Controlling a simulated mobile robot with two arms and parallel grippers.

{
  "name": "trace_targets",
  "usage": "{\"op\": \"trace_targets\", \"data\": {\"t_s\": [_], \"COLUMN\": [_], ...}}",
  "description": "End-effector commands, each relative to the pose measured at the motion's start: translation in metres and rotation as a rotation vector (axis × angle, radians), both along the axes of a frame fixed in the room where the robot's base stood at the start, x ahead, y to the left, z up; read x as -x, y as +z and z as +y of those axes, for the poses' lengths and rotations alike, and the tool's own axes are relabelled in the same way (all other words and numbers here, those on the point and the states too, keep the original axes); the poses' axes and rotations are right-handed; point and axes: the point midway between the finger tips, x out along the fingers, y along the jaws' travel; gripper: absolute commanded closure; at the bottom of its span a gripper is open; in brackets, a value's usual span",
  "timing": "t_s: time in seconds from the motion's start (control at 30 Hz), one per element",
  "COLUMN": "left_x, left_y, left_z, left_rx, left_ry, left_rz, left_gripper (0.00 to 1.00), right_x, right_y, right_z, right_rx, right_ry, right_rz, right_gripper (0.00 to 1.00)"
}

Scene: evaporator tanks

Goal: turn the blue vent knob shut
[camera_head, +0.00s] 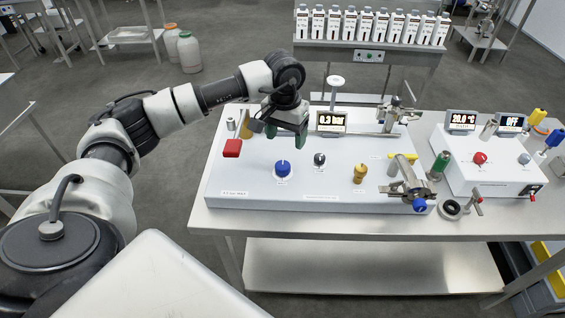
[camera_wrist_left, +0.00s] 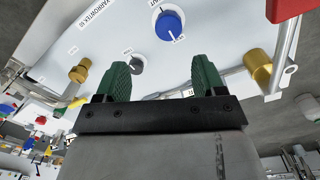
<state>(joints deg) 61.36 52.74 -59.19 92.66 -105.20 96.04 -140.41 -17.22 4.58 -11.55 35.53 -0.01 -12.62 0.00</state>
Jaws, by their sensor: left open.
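The blue knob (camera_head: 283,168) sits on the white sloped panel (camera_head: 235,178), left of its middle. It also shows in the left wrist view (camera_wrist_left: 170,25), near the top, with a white pointer line on it. My left gripper (camera_head: 287,136) is open and empty, above the panel and behind the blue knob, apart from it. Its green fingers show in the left wrist view (camera_wrist_left: 160,82) with nothing between them. My right gripper is not seen.
A brass knob (camera_head: 360,173) and a valve with a blue handle (camera_head: 420,205) are farther right. A display (camera_head: 331,121) reads 0.3 bar.

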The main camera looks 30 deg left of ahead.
Motion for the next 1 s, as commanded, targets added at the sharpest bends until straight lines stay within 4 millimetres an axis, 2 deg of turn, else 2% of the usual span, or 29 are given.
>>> {"op": "trace_targets", "data": {"t_s": [0.07, 0.17, 0.5, 0.7, 1.0], "left_x": [0.0, 0.001, 0.002, 0.001, 0.001], "left_y": [0.001, -0.007, -0.069, -0.095, -0.105], "left_z": [0.009, 0.011, 0.01, 0.009, 0.009], "left_rx": [-0.035, -0.044, -0.04, -0.039, -0.038], "left_ry": [-0.009, -0.014, -0.012, -0.012, -0.014], "left_rz": [0.008, 0.016, 0.017, 0.013, 0.01], "left_gripper": [0.3, 0.3, 0.3, 0.3, 0.3], "right_x": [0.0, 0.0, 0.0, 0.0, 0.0], "right_y": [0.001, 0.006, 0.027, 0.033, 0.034], "right_z": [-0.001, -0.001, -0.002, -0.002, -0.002], "right_rx": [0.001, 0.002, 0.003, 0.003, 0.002], "right_ry": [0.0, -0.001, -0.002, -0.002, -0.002], "right_rz": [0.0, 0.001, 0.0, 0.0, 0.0], "right_gripper": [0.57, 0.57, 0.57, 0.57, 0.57]}}
